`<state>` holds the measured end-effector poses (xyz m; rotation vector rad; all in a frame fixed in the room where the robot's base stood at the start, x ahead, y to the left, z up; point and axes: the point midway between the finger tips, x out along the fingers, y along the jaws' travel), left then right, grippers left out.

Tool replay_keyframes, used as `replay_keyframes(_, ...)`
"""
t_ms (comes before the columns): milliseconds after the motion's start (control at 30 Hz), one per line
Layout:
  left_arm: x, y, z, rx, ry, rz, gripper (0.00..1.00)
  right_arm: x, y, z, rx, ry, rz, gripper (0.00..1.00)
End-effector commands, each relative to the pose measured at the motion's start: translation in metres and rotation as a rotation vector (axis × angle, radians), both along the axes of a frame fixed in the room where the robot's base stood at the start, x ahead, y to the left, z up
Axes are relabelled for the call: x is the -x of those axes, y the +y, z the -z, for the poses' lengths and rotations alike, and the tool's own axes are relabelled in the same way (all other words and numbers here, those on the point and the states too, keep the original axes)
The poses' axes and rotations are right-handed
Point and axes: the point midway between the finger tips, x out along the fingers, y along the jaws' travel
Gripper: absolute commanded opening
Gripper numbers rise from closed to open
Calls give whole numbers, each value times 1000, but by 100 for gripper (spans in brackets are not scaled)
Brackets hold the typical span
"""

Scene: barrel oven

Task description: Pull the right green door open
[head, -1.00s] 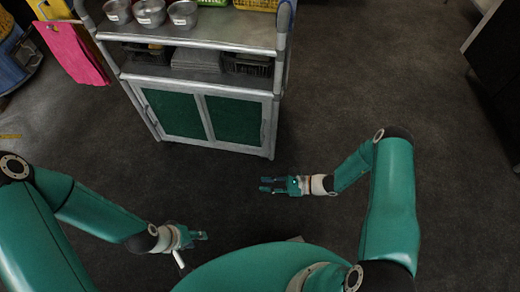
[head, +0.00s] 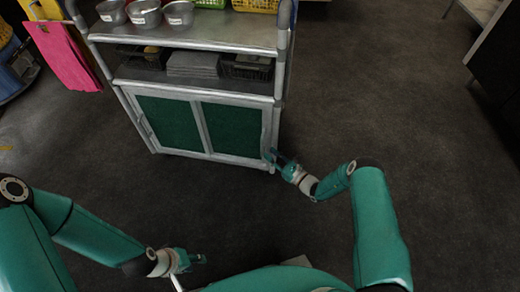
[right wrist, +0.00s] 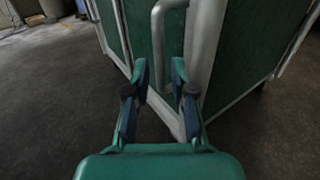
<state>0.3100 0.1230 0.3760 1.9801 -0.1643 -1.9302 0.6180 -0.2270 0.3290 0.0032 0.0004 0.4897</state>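The right green door (head: 230,128) is a green panel in a pale metal frame on the cabinet front, and it looks shut. Its upright bar handle (head: 264,132) is by the door's right edge; the curved metal handle (right wrist: 158,40) is large in the right wrist view. My right gripper (head: 271,156) is at the cabinet's lower right corner. In the right wrist view its fingers (right wrist: 160,72) are apart, with the lower part of the handle between or just beyond the tips; contact is not clear. My left gripper (head: 199,259) hangs low at the left, away from the cabinet.
The left green door (head: 167,122) is beside the right one. Above are a shelf with grey stacks (head: 194,64) and a dark basket (head: 247,67), and metal bowls (head: 146,13) on top. Pink cloth (head: 65,55) hangs at the left. The dark floor (head: 370,110) is clear at the right.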

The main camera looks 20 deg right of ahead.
Motion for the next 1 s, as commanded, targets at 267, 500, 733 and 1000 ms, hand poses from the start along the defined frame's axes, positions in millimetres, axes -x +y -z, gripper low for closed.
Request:
replay_keyframes(267,0,0,14,0,0,0,40,-40,23,2,1,0,-4,25)
replay_keyframes(500,0,0,16,0,0,0,40,-50,28,0,0,1,-2,25)
replay_keyframes(733,0,0,16,0,0,0,40,-50,28,0,0,1,-2,23)
replay_keyframes(1000,0,0,16,0,0,0,40,-50,28,0,0,1,-2,0)
